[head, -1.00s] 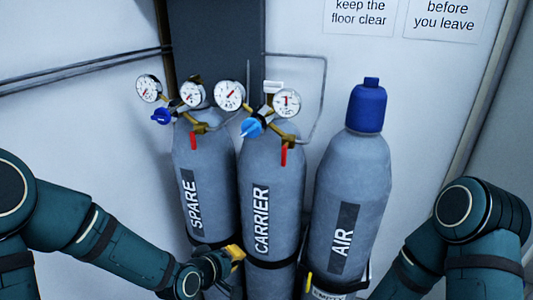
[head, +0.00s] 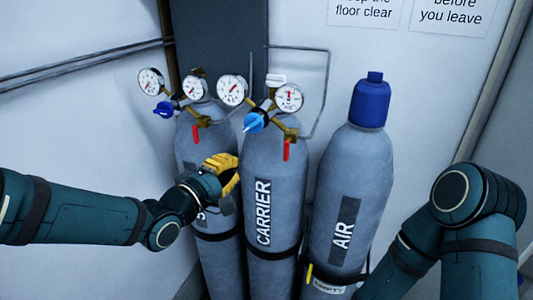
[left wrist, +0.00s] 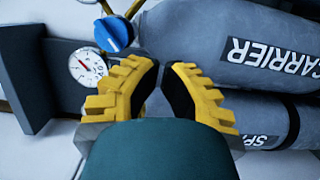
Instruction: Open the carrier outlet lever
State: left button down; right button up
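The carrier cylinder (head: 272,190) stands in the middle of the head view. Its red outlet lever (head: 286,149) hangs down below the brass regulator, beside the light blue knob (head: 255,122). My left gripper (head: 231,173) is in front of the spare cylinder (head: 222,268), lower and left of the lever, apart from it and covering much of the SPARE label. Its yellow fingers are apart with nothing between them, as the left wrist view (left wrist: 167,68) shows. That view also holds a blue knob (left wrist: 114,33); I cannot make out the lever there. My right gripper is out of view.
The spare cylinder's own red lever (head: 195,136) and dark blue knob (head: 163,109) are just above left of my gripper. Gauges (head: 232,90) crowd the top. The air cylinder (head: 347,195), blue-capped, stands at the right. Dark straps cross the cylinders.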

aim_at(286, 151)
pick_arm(q)
jog(key=w+d, duration=0.7)
jog(key=d, duration=0.2)
jog(key=shift+p, duration=0.4)
jog(key=shift+w, duration=0.1)
